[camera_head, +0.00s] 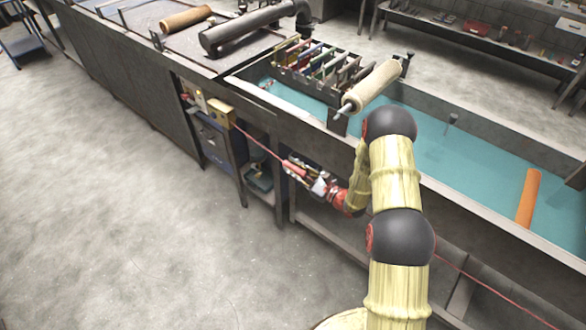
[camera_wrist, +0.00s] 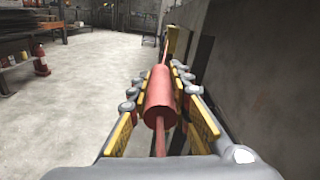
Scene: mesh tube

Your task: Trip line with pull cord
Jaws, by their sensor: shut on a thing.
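A thin red pull cord (camera_head: 255,144) runs from a yellow switch box (camera_head: 220,112) on the side of the long bench, past my gripper. It shows again lower right along the bench front. My gripper (camera_head: 294,168) is at the bench's front side, beside the tank and below its rim. In the wrist view my gripper (camera_wrist: 160,98) has a red cylindrical handle (camera_wrist: 160,95) between its yellow-padded fingers, and the red cord (camera_wrist: 160,142) passes out of both ends of the handle. The fingers are shut on this handle.
A teal-floored tank (camera_head: 470,155) lies behind my arm, with a rack of coloured plates (camera_head: 315,65), a pale roller (camera_head: 375,85) and an orange roller (camera_head: 528,198). A blue cabinet (camera_head: 215,140) stands under the bench. The floor (camera_head: 120,200) at left is clear.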

